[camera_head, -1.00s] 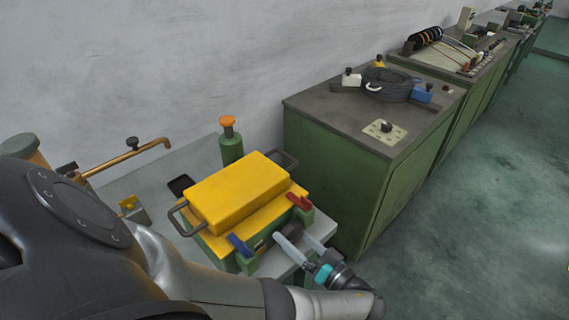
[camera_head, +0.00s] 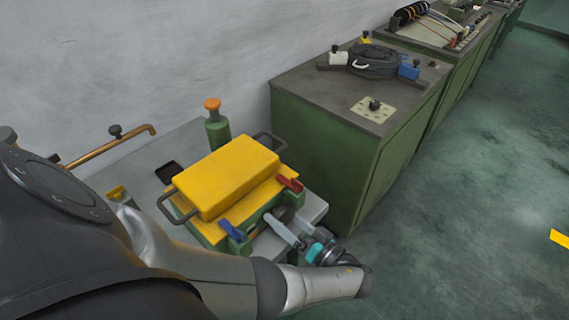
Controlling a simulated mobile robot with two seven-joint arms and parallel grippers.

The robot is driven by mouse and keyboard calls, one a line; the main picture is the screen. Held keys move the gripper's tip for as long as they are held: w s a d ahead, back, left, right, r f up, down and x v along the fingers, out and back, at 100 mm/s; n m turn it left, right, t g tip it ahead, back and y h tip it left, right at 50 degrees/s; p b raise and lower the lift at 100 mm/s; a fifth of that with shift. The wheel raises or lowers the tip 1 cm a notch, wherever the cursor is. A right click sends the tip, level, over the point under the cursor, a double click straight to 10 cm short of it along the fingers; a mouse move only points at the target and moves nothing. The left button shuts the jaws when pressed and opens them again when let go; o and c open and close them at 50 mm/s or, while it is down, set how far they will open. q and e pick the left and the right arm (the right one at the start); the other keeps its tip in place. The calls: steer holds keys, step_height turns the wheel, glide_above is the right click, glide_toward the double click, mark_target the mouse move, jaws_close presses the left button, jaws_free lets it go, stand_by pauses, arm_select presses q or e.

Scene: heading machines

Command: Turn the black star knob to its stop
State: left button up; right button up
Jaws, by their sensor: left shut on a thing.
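My left gripper (camera_head: 284,217) is at the front side of a green device with a yellow block (camera_head: 228,176) on top. Its two pale fingers are closed around a dark, roundish part, which I take to be the black star knob (camera_head: 285,212). The fingers and the device's edge hide most of the knob, so its star shape and angle cannot be made out. My right gripper is not in view.
A blue lever (camera_head: 232,230) and a red lever (camera_head: 291,184) flank the gripper. A green cabinet (camera_head: 325,165) bears a small black knob on a plate (camera_head: 374,106).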

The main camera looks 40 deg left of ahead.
arm_select(q)
steer(key=shift+c, duration=0.9)
steer(key=shift+r+m, duration=0.1)
steer(key=shift+m, duration=1.3)
steer(key=o, duration=1.1)
steer(key=shift+a, duration=0.1)
